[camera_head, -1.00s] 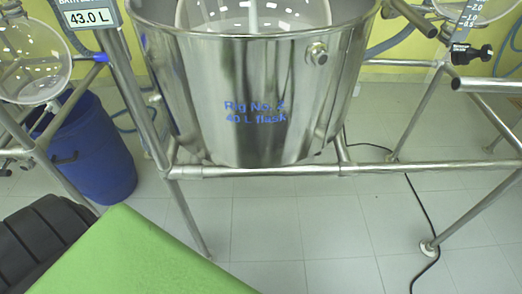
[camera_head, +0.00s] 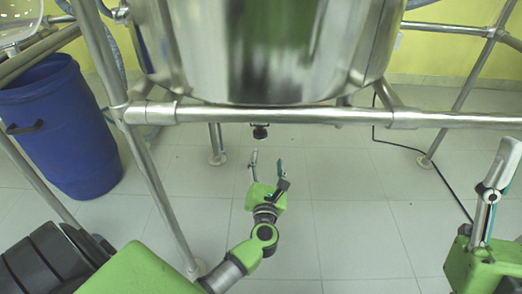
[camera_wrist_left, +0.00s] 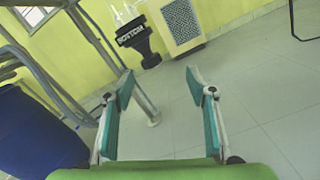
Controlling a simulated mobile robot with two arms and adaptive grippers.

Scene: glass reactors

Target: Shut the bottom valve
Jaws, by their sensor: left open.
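The bottom valve (camera_head: 260,131) shows in the head view as a small black knob below the steel vessel (camera_head: 270,50), just under the frame's horizontal bar. In the left wrist view, a black valve part (camera_wrist_left: 133,33) with white lettering reading "BOTTOM" is at the upper middle, beyond the fingertips. My left gripper (camera_head: 267,160) is open and empty below the valve, apart from it. Its two fingers also stand wide apart in the left wrist view (camera_wrist_left: 158,76). My right gripper (camera_head: 495,170) is at the right edge; its finger opening is unclear.
A steel bar (camera_head: 290,115) crosses above my left gripper, with a slanted leg (camera_head: 160,190) to its left. A blue barrel (camera_head: 60,125) stands at the left. A dark cable (camera_head: 420,155) runs along the floor at right. The tiled floor in the middle is clear.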

